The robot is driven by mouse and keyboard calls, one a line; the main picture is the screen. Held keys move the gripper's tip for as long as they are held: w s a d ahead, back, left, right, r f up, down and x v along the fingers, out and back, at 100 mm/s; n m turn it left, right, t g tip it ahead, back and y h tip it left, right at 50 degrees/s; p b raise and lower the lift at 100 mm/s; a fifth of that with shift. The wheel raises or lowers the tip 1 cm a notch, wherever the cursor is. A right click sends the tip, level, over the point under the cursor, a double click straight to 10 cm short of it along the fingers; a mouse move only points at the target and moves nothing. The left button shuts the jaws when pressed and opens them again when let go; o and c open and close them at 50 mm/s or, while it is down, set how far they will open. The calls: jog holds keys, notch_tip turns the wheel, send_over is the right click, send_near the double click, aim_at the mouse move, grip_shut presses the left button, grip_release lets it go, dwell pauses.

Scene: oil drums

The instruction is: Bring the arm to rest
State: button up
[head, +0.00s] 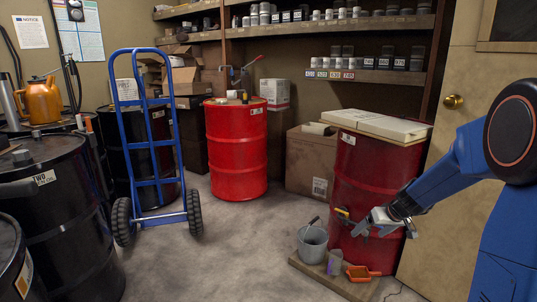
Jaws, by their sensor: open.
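My gripper (364,226) is at the right of the head view, at the end of my blue arm (440,180). It hangs in front of the lower part of a dark red drum (370,175), close to a tap (343,213) with a yellow part. The jaws are open, and I see nothing between them. I cannot tell whether the gripper touches the tap or the drum.
A grey bucket (312,243), a grey jug (335,262) and an orange scoop (360,273) stand on a low board (325,275) below. A bright red drum (237,150), blue hand truck (150,150) and black drums (65,215) stand left. The middle floor is clear.

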jog(key=s+a+r, duration=0.4)
jog(key=s+r, duration=0.1)
jog(key=s, duration=0.4)
jog(key=s+a+r, duration=0.5)
jog(key=s+r, duration=0.1)
jog(key=s, duration=0.3)
jog(key=s+m+h, duration=0.1)
jog(key=s+h, duration=0.1)
jog(key=s, duration=2)
jog(key=shift+s+d+r+g+h, duration=0.2)
jog(key=shift+s+r+g+h, duration=0.1)
jog(key=shift+r+g, duration=0.1)
